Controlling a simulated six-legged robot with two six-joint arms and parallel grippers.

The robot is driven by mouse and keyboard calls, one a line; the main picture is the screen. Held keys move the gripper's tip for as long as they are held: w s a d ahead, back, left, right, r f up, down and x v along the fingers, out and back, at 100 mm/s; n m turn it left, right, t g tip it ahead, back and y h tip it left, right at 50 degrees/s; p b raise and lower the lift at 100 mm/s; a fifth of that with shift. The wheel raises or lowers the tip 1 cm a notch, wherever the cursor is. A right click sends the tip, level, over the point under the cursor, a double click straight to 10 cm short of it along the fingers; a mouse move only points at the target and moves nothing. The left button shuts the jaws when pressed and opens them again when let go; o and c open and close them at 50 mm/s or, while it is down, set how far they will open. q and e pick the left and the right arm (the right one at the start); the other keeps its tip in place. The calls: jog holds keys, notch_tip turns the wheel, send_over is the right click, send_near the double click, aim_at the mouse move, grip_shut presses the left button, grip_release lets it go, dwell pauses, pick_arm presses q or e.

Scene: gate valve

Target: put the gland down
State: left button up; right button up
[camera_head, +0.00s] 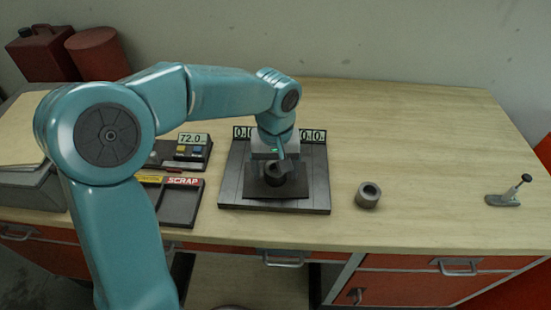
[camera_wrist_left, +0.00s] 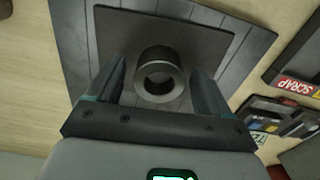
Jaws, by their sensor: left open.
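A dark hollow ring, which I take to be the gland (camera_head: 274,180), stands on a black square pad (camera_head: 292,202) on the grey slatted platform (camera_head: 232,196). My left gripper (camera_head: 277,170) is directly over it, pointing down. In the left wrist view, the gland (camera_wrist_left: 158,57) shows its open bore between the two fingers of the left gripper (camera_wrist_left: 159,70). The fingers are apart, with a visible gap on either side of the ring. In the head view the gripper partly hides the ring. My right gripper is in neither view.
A second grey ring (camera_head: 368,195) stands on the bench right of the platform. A small clamp-like tool (camera_head: 508,192) is at far right. Left are a scrap tray (camera_head: 181,205) and a device reading 72.0 (camera_head: 193,148). The bench (camera_head: 430,130) is clear at back right.

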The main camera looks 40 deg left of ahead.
pick_arm(q)
notch_tip(320, 180, up, 12)
jog(key=shift+p, duration=0.3)
jog(key=shift+w, duration=0.1)
jog(key=shift+r, duration=0.1)
